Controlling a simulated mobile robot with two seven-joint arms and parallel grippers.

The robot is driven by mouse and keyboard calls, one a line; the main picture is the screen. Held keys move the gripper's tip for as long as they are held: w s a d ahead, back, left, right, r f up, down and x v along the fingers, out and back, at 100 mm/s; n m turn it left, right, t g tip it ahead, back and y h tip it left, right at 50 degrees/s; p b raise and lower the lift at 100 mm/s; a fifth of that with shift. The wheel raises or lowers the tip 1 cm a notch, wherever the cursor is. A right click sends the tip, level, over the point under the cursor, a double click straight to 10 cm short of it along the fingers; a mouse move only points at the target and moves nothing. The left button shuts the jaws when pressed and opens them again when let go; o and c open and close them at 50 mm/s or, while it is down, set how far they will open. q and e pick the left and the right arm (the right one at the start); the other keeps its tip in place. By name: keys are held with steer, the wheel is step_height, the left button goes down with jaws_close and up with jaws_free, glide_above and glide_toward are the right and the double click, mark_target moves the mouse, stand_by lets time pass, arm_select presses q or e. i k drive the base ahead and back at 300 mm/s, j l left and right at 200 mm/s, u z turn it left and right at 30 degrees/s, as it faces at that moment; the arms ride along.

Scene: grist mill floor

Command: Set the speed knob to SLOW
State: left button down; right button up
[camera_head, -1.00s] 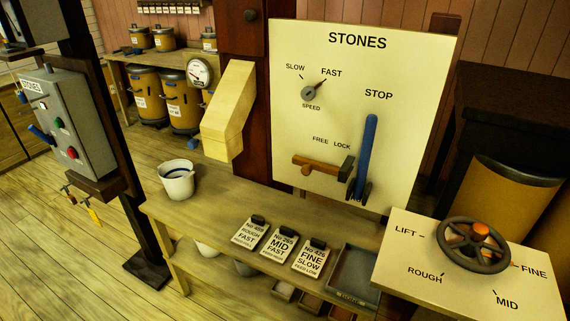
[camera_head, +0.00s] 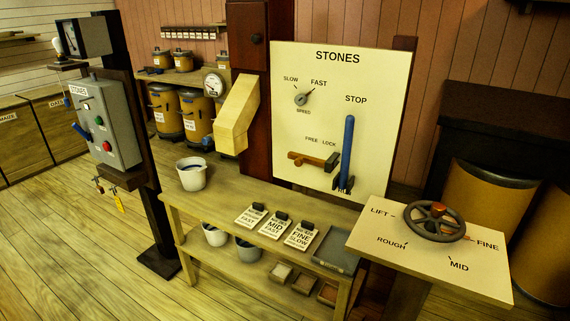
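The speed knob (camera_head: 301,99) is a small round grey knob on the upper left of the cream STONES panel (camera_head: 385,120). Its pointer tilts up and right, toward the FAST label (camera_head: 318,83). The SLOW label (camera_head: 291,79) is up and left of the knob, and SPEED is printed below it. Neither of my grippers shows in the head view.
A blue STOP lever (camera_head: 347,150) and a wooden lock handle (camera_head: 314,159) are lower on the panel. A bench (camera_head: 220,192) with a white bucket (camera_head: 192,174) and cards stands in front. A handwheel (camera_head: 436,221) sits on a board at right. Open floor lies at left.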

mark_target(300, 99)
steer(key=i+j+z, duration=0.1)
steer(key=i+j, duration=0.15)
steer(key=i+j+z, duration=0.1)
steer(key=i+j, duration=0.15)
steer(key=j, duration=0.2)
steer(key=i+j+z, duration=0.15)
steer(key=j, duration=0.25)
steer(key=i, duration=0.1)
